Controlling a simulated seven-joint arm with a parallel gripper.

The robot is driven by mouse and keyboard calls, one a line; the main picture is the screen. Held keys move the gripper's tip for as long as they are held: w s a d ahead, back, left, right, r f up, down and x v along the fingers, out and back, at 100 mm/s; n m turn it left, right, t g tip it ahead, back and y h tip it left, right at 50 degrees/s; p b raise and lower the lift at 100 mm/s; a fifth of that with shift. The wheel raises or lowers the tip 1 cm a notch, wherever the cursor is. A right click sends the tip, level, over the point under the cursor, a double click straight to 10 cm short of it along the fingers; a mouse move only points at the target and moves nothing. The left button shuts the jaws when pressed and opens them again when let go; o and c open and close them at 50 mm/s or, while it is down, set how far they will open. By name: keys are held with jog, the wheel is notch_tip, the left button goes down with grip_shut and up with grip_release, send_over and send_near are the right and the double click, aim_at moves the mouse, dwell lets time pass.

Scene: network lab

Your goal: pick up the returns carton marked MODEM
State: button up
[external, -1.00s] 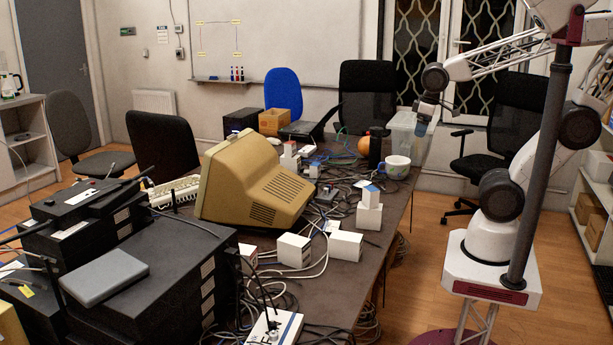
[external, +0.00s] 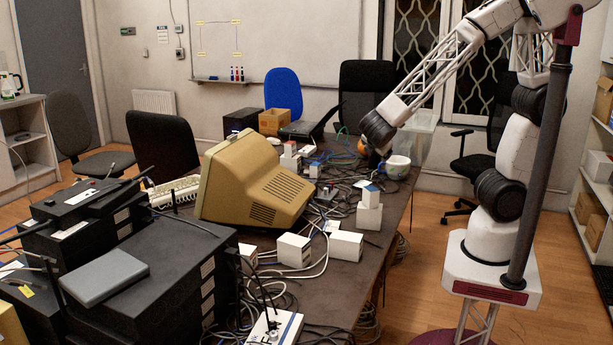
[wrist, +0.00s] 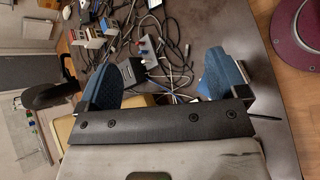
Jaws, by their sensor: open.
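Several white cartons stand on the dark table; I cannot read which one is marked MODEM. In the external view there is a stacked pair, the upper carton (external: 371,191) on the lower carton (external: 369,217), then a carton (external: 293,251) and a lying carton (external: 346,246) in front. Smaller cartons (external: 290,160) stand farther back. In the wrist view, small cartons (wrist: 88,39) show at upper left, beyond the fingers. My gripper (wrist: 164,80) is open and empty, its two blue pads wide apart above the table.
A beige monitor (external: 248,185) stands left of the cartons. Loose cables (external: 325,200) cover much of the table. A white cup (external: 397,167) and a clear bin (external: 417,140) are at the right far end. An open white device (external: 272,328) lies in front.

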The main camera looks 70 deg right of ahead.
jog(key=w+a+f+n+t+h, duration=0.2)
jog(key=w+a+f+n+t, duration=0.2)
jog(key=w+a+n, duration=0.25)
jog(key=n+t+y, duration=0.5)
jog(key=n+t, duration=0.5)
jog(key=n, duration=0.2)
send_over(306, 249)
jog(key=s+d, duration=0.3)
jog(key=d, duration=0.4)
notch_tip(306, 249, down, 11)
jog(key=a+f+n+y, duration=0.1)
jog(key=a+f, duration=0.1)
jog(key=s+a+f+n+t+y, duration=0.1)
jog(key=a+f+y, duration=0.1)
jog(key=a, duration=0.1)
jog(key=a+f+n+t+y, duration=0.1)
jog(key=a+f+n+y, duration=0.1)
jog(key=shift+s+a+f, duration=0.3)
jog(key=shift+a+f, duration=0.1)
jog(key=shift+w+d+f+m, duration=0.15)
jog(key=shift+f+m, duration=0.1)
jog(key=shift+f, duration=0.5)
jog(key=shift+w, duration=0.15)
jog(key=shift+w+d, duration=0.15)
jog(key=shift+w, duration=1.05)
jog(key=shift+w, duration=0.15)
